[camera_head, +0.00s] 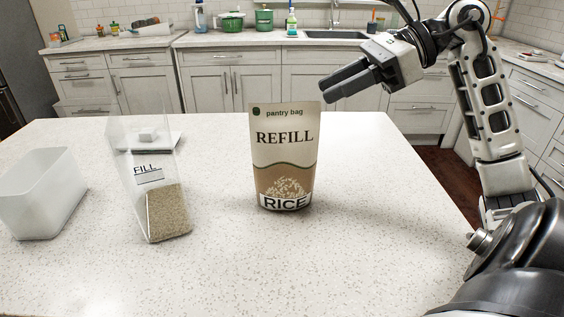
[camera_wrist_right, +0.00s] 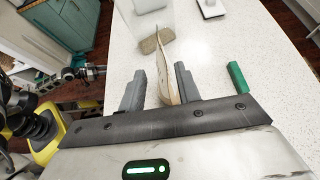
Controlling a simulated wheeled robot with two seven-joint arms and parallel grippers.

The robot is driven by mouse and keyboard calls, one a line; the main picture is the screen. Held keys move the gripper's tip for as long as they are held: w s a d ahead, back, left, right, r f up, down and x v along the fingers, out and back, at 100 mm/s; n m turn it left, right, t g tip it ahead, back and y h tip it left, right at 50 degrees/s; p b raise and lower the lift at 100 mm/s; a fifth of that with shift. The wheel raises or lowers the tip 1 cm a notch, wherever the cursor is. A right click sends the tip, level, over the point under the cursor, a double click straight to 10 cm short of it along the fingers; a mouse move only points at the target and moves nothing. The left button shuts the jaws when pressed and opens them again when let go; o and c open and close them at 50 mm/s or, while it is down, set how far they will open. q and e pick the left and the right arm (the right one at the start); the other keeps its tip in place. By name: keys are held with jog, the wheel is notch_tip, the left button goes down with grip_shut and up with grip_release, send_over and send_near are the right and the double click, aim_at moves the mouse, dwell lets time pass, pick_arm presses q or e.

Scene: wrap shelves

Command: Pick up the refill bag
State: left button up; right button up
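The refill bag (camera_head: 285,150) is a beige and brown pouch marked REFILL and RICE, standing upright on the white speckled counter. My right gripper (camera_head: 322,88) is above the counter at the bag's upper right, its fingers pointing left in the head view. In the right wrist view its two grey fingers (camera_wrist_right: 160,88) are apart, and the bag (camera_wrist_right: 164,65) shows edge-on in line with the gap between them. The bag stands free on the counter, and I cannot tell whether a finger touches it. My left gripper is not in the head view.
A clear container (camera_head: 166,212) with a FILL mark and rice stands left of the bag. A white bin (camera_head: 40,200) is at the far left. A flat white device (camera_head: 165,141) lies behind the container. The counter (camera_head: 385,240) is clear right of the bag.

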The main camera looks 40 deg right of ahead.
aim_at(291, 106)
jog(key=x, duration=0.3)
jog(key=shift+w+a, duration=0.15)
jog(key=shift+w+a+f+p, duration=0.15)
jog(key=shift+w+a+p, duration=0.3)
jog(key=shift+p, duration=0.15)
jog(key=p+x, duration=0.1)
jog(key=x, duration=0.3)
jog(key=shift+w+a, duration=0.1)
jog(key=shift+w, duration=0.05)
grip_shut()
jog(key=shift+f, duration=0.1)
dwell(0.6)
